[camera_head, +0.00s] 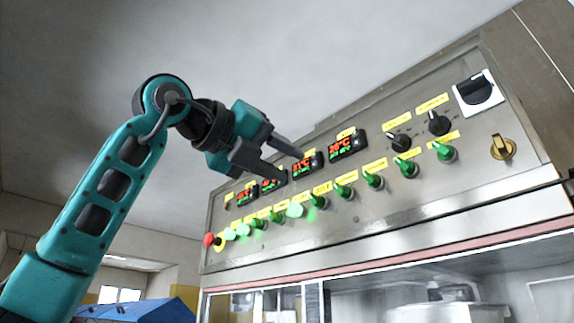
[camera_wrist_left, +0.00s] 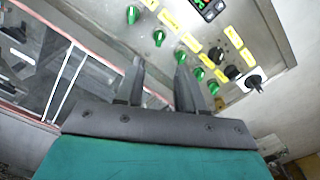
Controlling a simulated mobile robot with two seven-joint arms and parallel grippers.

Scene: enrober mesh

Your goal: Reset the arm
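My left arm comes in from the left in the head view, teal with dark joints. Its gripper (camera_head: 286,160) is raised in front of the steel control panel (camera_head: 270,240), near the red-digit displays. The two fingers are apart with nothing between them. In the left wrist view the gripper (camera_wrist_left: 158,72) also shows open and empty, its fingers pointing toward the panel's green knobs (camera_wrist_left: 159,37). I cannot tell whether the fingertips touch the panel. My right gripper is in neither view.
The panel carries temperature displays (camera_head: 346,145), a row of green knobs and buttons, black knobs (camera_head: 439,123), a red button (camera_head: 209,239), a black rotary switch (camera_head: 476,90) and a brass-coloured handle (camera_head: 502,147). Glazed machine housing lies below. A blue object (camera_head: 150,309) stands at the lower left.

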